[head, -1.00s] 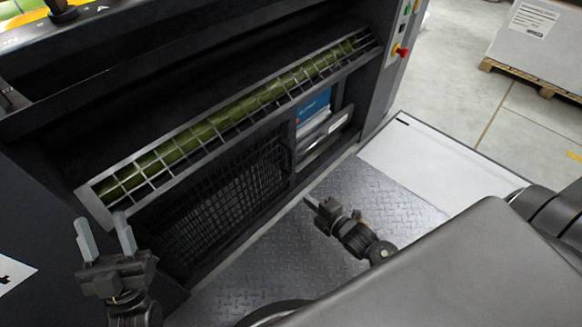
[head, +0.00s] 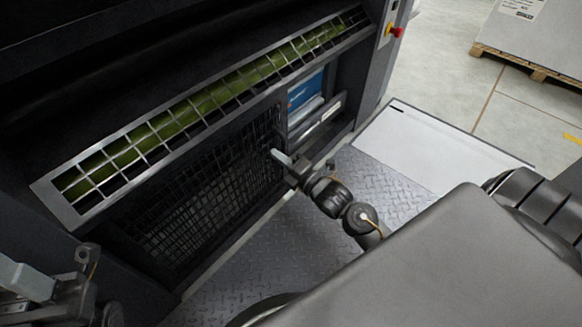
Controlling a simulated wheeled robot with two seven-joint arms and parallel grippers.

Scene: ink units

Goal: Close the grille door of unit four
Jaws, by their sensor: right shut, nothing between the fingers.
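The black mesh grille door (head: 190,218) is in the head view at the lower front of the dark machine, below the silver-framed guard. How far it stands from its frame is hard to tell. My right gripper (head: 279,157) is shut and empty, with its fingertips in front of the mesh near the door's right edge. I cannot tell whether they touch it. My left gripper (head: 28,280) is at the lower left corner, partly cut off, left of the door and apart from it; its finger gap does not show clearly.
A silver grid guard (head: 75,215) covers a green roller above the door. A recess with a blue-labelled container (head: 305,90) lies right of the door. A red button (head: 397,32) is on the machine's side. The tread-plate floor (head: 375,190) in front is clear.

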